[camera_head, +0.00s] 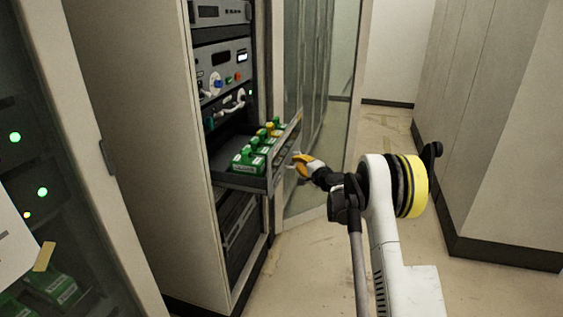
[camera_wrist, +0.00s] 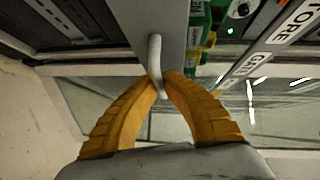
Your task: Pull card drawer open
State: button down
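The card drawer (camera_head: 240,182) stands out from the open rack in the head view, with several green cards (camera_head: 249,161) in it. In the wrist view the drawer's grey front (camera_wrist: 120,22) carries a pale bar handle (camera_wrist: 154,52). My gripper (camera_head: 297,159) is at the drawer front. In the wrist view its two yellow fingers (camera_wrist: 162,83) close in on the handle from both sides, and the bar lies between the fingertips. The fingertips seem to touch the bar. The far side of the grip is hidden.
The rack holds grey units (camera_head: 222,66) with knobs and cables above the drawer. A glass door (camera_head: 308,110) stands open just behind the drawer. A cabinet with green lights (camera_head: 40,150) is at the left, and grey cabinets (camera_head: 480,110) are at the right. The floor (camera_head: 310,255) between is clear.

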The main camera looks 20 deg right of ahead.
jog(key=shift+s+d, duration=0.6)
jog(key=shift+d, duration=0.3)
jog(key=shift+s+d, duration=0.6)
jog(key=shift+d, duration=0.3)
jog(key=c, duration=1.5)
grip_release()
jog(key=v, duration=1.2)
jog(key=shift+a, duration=0.1)
